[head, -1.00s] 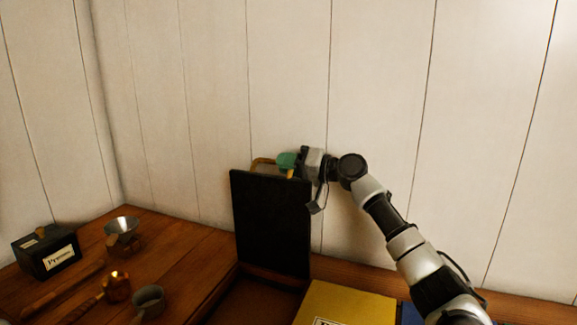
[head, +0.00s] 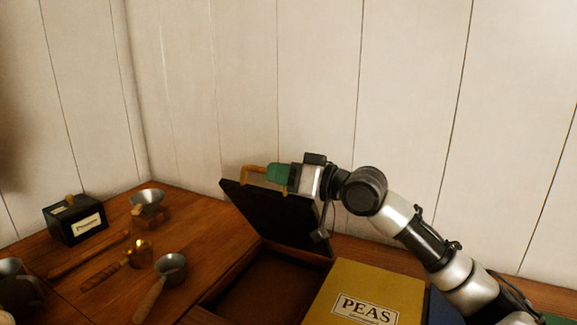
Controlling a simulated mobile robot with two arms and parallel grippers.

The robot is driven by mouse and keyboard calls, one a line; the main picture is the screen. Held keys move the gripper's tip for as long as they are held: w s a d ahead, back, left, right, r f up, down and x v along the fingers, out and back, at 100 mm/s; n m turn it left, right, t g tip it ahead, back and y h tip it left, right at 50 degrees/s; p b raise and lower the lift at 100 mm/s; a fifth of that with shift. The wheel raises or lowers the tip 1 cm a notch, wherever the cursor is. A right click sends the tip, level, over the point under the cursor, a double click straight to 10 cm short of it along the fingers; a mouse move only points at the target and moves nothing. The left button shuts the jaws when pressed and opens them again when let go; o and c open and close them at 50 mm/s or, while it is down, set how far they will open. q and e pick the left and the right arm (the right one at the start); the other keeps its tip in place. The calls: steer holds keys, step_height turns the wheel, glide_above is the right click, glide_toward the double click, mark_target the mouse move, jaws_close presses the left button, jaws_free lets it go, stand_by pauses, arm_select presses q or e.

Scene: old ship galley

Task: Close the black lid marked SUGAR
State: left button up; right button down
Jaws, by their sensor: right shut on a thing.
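The black lid (head: 285,218) stands partly open, tilted forward over an open wooden compartment (head: 262,285) in the counter. Its underside faces me, so no SUGAR marking shows. A brass handle (head: 254,171) sticks out at the lid's top edge. My right gripper (head: 275,174), with green fingertips, is shut on the brass handle from the right. The gripper hides part of the handle and the lid's upper right corner. My left gripper is not in view.
A yellow lid marked PEAS (head: 372,292) lies shut right of the open compartment. A white plank wall (head: 320,90) stands behind.

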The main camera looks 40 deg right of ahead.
steer(key=shift+s+a+f, duration=0.1)
steer(key=shift+a+f, duration=0.05)
steer(key=shift+a, duration=0.1)
